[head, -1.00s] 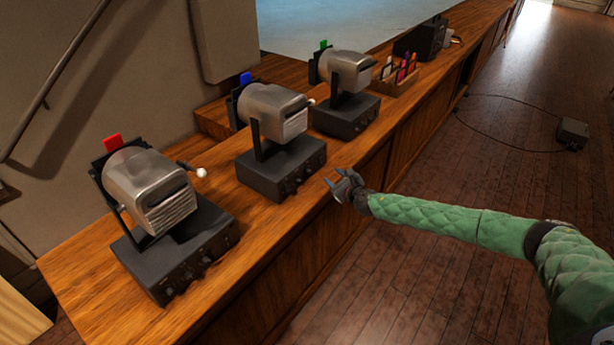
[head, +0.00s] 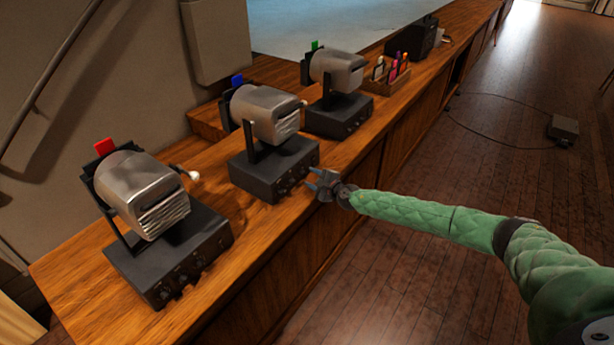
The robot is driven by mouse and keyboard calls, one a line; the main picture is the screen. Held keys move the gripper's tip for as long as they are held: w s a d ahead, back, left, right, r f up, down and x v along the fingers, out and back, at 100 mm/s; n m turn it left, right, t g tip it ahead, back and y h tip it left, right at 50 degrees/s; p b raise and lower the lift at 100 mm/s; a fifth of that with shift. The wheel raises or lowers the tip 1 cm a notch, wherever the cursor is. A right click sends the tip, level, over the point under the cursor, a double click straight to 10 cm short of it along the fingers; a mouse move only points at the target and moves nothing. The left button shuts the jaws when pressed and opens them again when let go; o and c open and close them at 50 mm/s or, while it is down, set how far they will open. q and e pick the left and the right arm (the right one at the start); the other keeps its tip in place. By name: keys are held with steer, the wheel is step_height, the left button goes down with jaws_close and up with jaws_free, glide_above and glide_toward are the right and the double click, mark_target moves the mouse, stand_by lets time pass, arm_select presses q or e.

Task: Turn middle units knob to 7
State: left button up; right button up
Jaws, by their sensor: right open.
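The middle unit (head: 266,168) is a black box on the wooden desk, with a silver lamp head (head: 266,113) and a blue tab (head: 237,80) above it. Its front face carries several small dark knobs (head: 283,190); their numbers and pointer settings are too small to read. My right gripper (head: 314,180) is open and empty. My left gripper is not in view.
A red-tabbed unit (head: 168,254) stands at the near left, and a green-tabbed unit (head: 338,115) stands farther back. A wooden holder (head: 388,86) with coloured items is beyond it. The desk's front edge runs diagonally. The floor (head: 440,265) to the right is mostly clear, with a cable and small box (head: 563,129).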

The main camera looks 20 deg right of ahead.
mark_target(304, 174)
steer(key=shift+x, duration=1.75)
jaws_close()
